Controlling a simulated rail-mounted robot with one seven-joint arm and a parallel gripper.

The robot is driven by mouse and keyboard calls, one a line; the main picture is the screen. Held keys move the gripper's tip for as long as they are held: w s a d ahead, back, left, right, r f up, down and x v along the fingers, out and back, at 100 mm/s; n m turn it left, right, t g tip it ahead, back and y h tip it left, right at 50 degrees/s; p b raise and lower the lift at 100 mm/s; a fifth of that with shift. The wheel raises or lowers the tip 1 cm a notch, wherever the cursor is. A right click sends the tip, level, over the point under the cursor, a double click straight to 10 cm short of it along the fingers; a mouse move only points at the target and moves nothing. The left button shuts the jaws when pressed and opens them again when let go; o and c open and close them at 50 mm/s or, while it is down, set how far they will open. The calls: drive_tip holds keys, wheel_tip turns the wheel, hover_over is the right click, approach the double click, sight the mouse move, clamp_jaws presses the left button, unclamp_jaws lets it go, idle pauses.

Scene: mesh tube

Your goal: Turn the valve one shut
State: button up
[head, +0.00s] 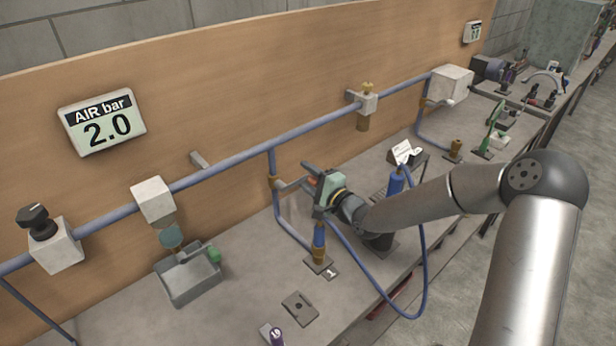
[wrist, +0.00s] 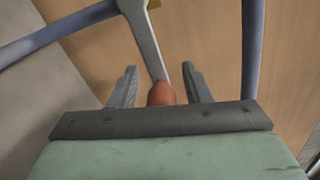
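Valve one's brass body (head: 273,183) sits on the first blue drop pipe, above the plate marked 1 (head: 331,273). In the wrist view its grey lever (wrist: 145,40) runs down toward my gripper and ends in an orange tip (wrist: 160,94). My gripper (head: 311,173) is in front of the valve in the head view. In the wrist view its two grey fingers (wrist: 160,70) are apart, one on each side of the lever's end. Gaps show between the lever and both fingers. The fingers partly hide the lever in the head view.
The wall display (head: 103,120) reads AIR bar 2.0. A blue main pipe (head: 235,160) runs along the wooden wall. Below my gripper stands a blue coupling (head: 319,236), and a blue hose (head: 424,255) loops under my arm. A grey tray (head: 190,283) lies left.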

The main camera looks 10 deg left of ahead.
drive_tip(key=b+v, duration=0.2)
drive_tip(key=v, duration=1.5)
drive_tip(key=shift+d, duration=0.2)
drive_tip(key=shift+s, duration=0.1)
